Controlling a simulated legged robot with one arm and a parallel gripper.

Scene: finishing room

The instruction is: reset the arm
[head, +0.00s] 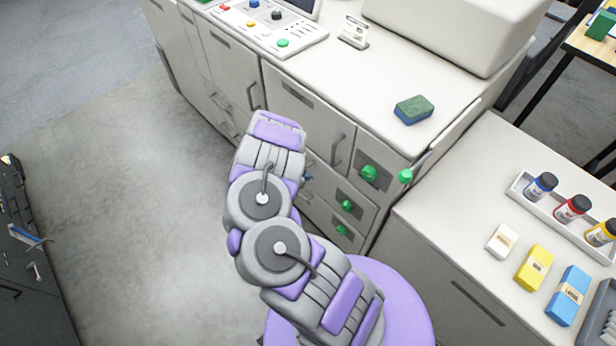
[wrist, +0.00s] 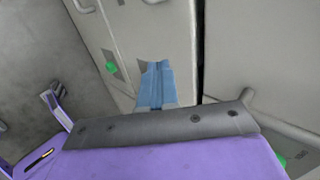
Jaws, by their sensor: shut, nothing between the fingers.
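My arm, purple and grey, reaches forward and folds over in the middle of the head view, in front of the white cabinet fronts (head: 290,88). My gripper (wrist: 155,68) shows in the wrist view with its blue fingers together and nothing between them. It points towards pale cabinet fronts with a green knob (wrist: 112,67) to its left. I cannot tell whether it touches them. In the head view the gripper is almost wholly hidden behind my arm.
A white counter (head: 345,75) carries a button panel (head: 262,28) and a green-and-blue sponge (head: 414,109). A lower right counter (head: 450,200) holds bottles in a tray (head: 521,188) and several small blocks. A dark cabinet (head: 30,270) stands left. The floor (head: 130,180) between is clear.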

